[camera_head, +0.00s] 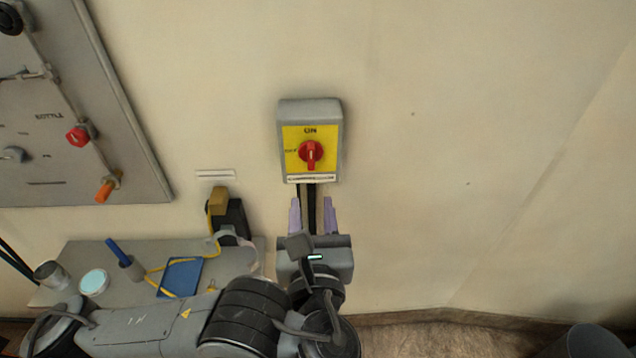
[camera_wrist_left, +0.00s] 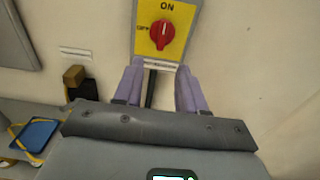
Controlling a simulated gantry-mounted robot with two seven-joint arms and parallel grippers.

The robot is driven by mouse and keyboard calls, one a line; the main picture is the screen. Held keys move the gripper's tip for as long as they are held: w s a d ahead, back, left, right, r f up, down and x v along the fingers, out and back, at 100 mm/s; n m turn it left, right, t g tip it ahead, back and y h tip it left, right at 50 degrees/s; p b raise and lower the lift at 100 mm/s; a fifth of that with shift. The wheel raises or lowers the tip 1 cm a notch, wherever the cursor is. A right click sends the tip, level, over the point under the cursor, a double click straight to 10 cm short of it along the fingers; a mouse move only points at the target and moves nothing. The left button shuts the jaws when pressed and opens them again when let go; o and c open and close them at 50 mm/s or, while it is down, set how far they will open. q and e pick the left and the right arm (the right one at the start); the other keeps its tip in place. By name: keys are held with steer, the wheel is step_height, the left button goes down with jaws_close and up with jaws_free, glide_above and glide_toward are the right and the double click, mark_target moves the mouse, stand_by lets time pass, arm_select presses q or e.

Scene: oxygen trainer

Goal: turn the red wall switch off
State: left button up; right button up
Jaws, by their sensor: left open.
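The red wall switch (camera_head: 311,153) is a rotary knob on a yellow plate in a grey box on the wall. ON is printed above the knob and OFF to its left. Its pale pointer mark stands roughly upright, toward ON. The knob also shows in the left wrist view (camera_wrist_left: 163,34). My left gripper (camera_head: 313,201) is open and empty, just below the box in the picture, its two lilac fingers pointing up toward it. The fingers also show in the left wrist view (camera_wrist_left: 159,72), apart from the knob on either side below it. My right gripper is not in view.
A grey panel (camera_head: 130,150) with a red knob (camera_head: 78,135) and an orange handle (camera_head: 107,187) is on the wall at left. The wall right of the switch is clear.

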mark_target(311, 159)
arm_select(q)
steer(key=w+b, duration=0.1)
steer(key=w, duration=0.2)
steer(key=w+b, duration=0.1)
steer(key=w, duration=0.3)
steer(key=w+b, duration=0.1)
steer(key=w, duration=0.2)
steer(key=shift+w+r, duration=0.35)
steer(key=shift+r, duration=0.05)
steer(key=shift+c, duration=0.3)
jaws_close()
